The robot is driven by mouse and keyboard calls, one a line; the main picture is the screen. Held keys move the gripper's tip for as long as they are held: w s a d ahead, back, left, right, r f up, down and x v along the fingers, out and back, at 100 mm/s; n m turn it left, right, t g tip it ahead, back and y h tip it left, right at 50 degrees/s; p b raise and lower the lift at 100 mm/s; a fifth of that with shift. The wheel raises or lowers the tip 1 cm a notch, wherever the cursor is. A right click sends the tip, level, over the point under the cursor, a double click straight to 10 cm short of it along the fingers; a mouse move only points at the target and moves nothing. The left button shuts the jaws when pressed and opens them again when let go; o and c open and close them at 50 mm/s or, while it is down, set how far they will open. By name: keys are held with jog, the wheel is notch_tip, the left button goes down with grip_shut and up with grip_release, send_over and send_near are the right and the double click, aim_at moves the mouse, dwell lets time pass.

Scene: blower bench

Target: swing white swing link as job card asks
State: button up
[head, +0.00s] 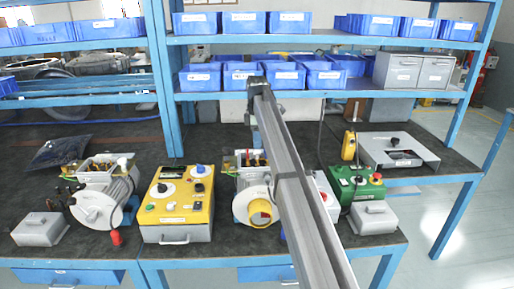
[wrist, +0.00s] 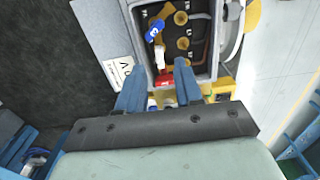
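The white swing link (wrist: 160,55) shows in the wrist view as a small white piece inside an open grey terminal box (wrist: 204,72). A blue numbered piece (wrist: 155,31) lies above it, and a red piece (wrist: 165,79) below it. Several brass studs (wrist: 181,43) stand in the box. My gripper (wrist: 159,70) is open, its two fingers apart at the box's near end. The link appears between the fingertips; I cannot tell whether they touch anything. A white card (wrist: 119,72) with dark marks lies left of the box; its text is unreadable. In the head view my arm hides the gripper.
The motor with a yellow-red end (head: 258,212) stands mid-bench. A yellow control box (head: 178,205) is left of it, a green box (head: 356,183) right. Another motor (head: 101,200) stands at left. Shelves with blue bins (head: 245,22) rise behind.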

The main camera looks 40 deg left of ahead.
aim_at(257, 155)
jog(key=shift+f, duration=1.7)
grip_shut()
